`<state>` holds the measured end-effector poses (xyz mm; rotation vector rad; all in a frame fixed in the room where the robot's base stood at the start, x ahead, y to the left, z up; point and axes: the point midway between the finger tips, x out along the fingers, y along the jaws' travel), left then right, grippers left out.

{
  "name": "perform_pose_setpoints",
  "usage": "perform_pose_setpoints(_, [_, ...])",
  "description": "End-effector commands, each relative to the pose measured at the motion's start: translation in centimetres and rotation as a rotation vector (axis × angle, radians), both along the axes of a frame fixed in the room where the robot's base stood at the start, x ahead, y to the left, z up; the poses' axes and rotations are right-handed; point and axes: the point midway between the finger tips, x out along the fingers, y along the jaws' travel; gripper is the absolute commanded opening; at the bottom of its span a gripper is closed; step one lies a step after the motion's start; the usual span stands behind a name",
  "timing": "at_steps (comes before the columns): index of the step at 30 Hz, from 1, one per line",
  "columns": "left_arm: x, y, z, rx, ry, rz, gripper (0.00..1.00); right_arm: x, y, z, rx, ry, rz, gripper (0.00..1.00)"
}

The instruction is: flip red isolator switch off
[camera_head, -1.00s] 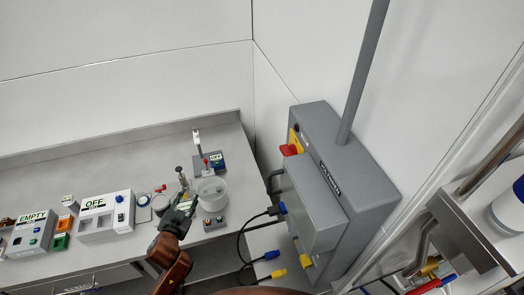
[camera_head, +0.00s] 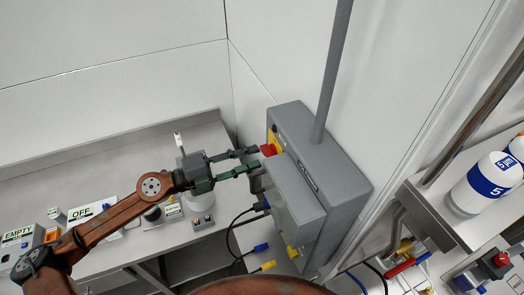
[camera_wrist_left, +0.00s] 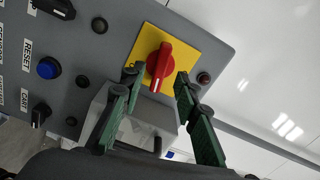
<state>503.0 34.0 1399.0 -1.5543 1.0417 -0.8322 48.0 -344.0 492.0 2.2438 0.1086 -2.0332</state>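The red isolator switch (camera_head: 269,150) sits on a yellow plate on the side of the grey control box (camera_head: 345,185). In the left wrist view the red knob (camera_wrist_left: 160,62) stands out from its yellow square plate (camera_wrist_left: 186,50), its grip running slightly aslant. My left gripper (camera_head: 257,160) is open and reaches in from the left to the switch. Its two green fingers lie either side of the knob, with visible gaps, the left one closer. Whether either finger touches it I cannot tell. My right gripper is not in view.
A blue reset button (camera_wrist_left: 48,68) and other knobs share the panel. A grey pole (camera_head: 335,70) rises from the box. Cables with blue and yellow plugs hang below. A bench (camera_head: 120,165) with an OFF-labelled unit lies left; a shelf with bottles (camera_head: 485,185) stands right.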

Motion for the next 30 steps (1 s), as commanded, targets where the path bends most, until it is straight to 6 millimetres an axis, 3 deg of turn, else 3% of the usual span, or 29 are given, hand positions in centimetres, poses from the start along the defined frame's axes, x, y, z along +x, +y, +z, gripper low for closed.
perform_pose_setpoints(7, [1.2,-3.0,0.3,-0.002,-0.001,0.000,0.29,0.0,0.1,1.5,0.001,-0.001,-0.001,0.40])
perform_pose_setpoints(18, [1.5,-3.6,0.0,-0.002,0.000,0.001,0.29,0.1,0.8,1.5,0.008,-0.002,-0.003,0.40])
perform_pose_setpoints(30, [1.5,-3.6,0.0,-0.002,0.000,0.001,0.02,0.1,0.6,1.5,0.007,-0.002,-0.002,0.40])
